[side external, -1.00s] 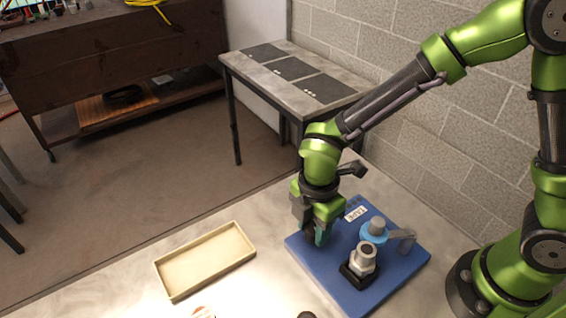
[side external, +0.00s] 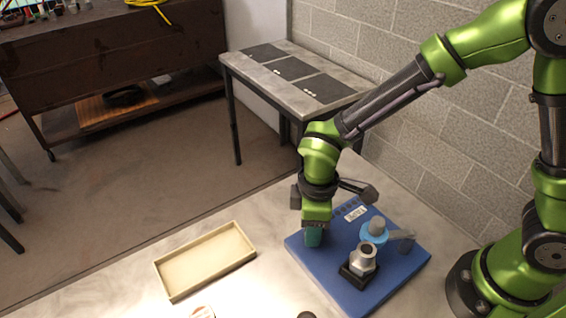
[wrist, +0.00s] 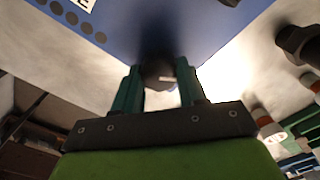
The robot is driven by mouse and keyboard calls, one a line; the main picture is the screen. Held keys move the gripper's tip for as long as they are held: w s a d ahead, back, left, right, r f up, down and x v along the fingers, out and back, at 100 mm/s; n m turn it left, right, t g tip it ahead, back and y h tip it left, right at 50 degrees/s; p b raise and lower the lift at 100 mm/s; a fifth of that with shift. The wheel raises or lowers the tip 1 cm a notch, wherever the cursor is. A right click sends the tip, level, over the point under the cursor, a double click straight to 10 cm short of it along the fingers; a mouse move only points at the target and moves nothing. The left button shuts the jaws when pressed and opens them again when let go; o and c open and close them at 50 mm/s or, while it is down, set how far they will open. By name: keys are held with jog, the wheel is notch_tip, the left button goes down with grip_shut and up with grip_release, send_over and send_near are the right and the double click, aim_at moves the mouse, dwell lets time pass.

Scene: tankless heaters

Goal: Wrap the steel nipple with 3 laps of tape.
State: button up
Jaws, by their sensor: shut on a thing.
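A silver steel fitting with an open top, which looks like the steel nipple (side external: 364,256), stands upright in a black holder (side external: 355,275) on the blue board (side external: 402,275). Behind it a light blue roll (side external: 371,239), seemingly the tape, sits around a grey post beside a grey arm (side external: 402,235). My gripper (side external: 313,238) points down at the board's left part, left of the nipple. In the wrist view its teal fingers (wrist: 160,88) are shut on a dark rounded piece (wrist: 160,72) with a small pale mark. I cannot tell whether tape is on the nipple.
A shallow empty beige tray (side external: 205,262) lies left of the board. A white label (side external: 355,213) and several dark dots (wrist: 72,18) mark the board. A small dark round thing (side external: 306,315) and a partly cut-off round item (side external: 203,312) lie at the front edge of view.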

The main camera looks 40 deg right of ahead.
jog(key=m, duration=0.4)
jog(key=shift+m, duration=0.3)
jog(key=shift+w+m, duration=0.1)
jog(key=shift+m, duration=1.9)
jog(key=o, duration=1.1)
jog(key=shift+d, duration=0.1)
jog(key=shift+c, duration=0.2)
jog(key=shift+r, duration=0.1)
notch_tip(320, 180, up, 17)
